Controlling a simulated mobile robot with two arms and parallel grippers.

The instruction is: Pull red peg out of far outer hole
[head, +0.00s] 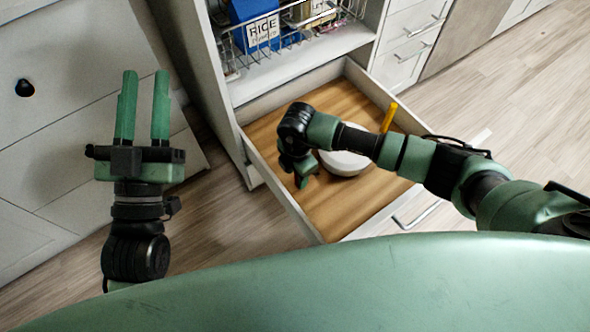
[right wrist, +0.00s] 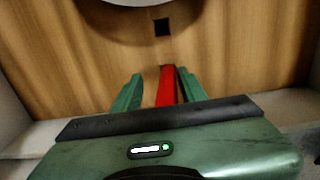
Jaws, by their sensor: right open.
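The red peg (right wrist: 166,88) shows in the right wrist view, in the wooden drawer floor (right wrist: 55,70), between the fingers of my right gripper (right wrist: 160,73). The gripper is open around it, with a gap on the left and the peg close to the right finger. Where the peg meets the wood is hard to make out. A dark square hole (right wrist: 161,27) lies empty beyond the peg. In the head view my right gripper (head: 303,178) points down into the open drawer, and the peg is hidden there. My left gripper (head: 146,76) is open and empty, outside the drawer.
A white round object (head: 344,162) sits in the drawer behind my right arm. A yellow upright piece (head: 389,117) stands beyond it. The drawer's side wall (head: 280,190) borders my right gripper. A wire basket with a blue rice box (head: 256,22) is above. Grey drawer fronts (head: 70,110) stand left.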

